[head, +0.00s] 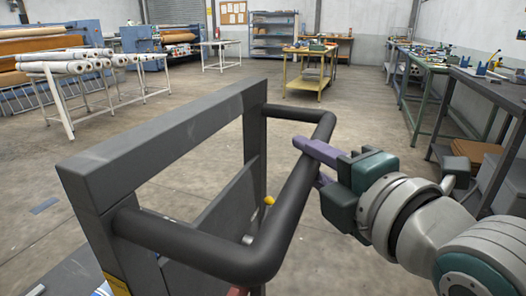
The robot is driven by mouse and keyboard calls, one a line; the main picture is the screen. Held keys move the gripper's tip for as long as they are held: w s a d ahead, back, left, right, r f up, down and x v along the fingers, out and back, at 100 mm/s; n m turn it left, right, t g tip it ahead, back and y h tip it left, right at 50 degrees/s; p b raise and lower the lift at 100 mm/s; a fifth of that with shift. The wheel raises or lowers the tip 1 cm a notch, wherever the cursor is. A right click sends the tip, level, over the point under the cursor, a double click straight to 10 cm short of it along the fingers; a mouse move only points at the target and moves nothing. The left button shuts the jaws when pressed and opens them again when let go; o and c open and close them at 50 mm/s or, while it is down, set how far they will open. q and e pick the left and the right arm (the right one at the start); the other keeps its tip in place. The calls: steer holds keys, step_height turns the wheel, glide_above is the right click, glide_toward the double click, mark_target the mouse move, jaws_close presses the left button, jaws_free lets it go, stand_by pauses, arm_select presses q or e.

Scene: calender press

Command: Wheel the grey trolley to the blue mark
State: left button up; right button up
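The grey trolley fills the near left and middle of the head view, with a thick grey upright frame (165,130) and a black tubular push handle (290,205) that sticks out toward the right. My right gripper (309,164) has its purple fingers on either side of the handle's outer bar and appears closed on it. The lower finger is partly hidden behind the bar. A small flat blue patch (45,205) lies on the floor left of the trolley; it may be the blue mark. My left gripper is not in view.
A rack of white rolls (75,65) and blue machines (160,40) stand at the left back. A yellow table (307,80) stands ahead, a white table (220,45) left of it. Workbenches (490,88) line the right wall. The middle floor (215,90) is clear.

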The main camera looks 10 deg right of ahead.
jaws_close()
stand_by(0.9)
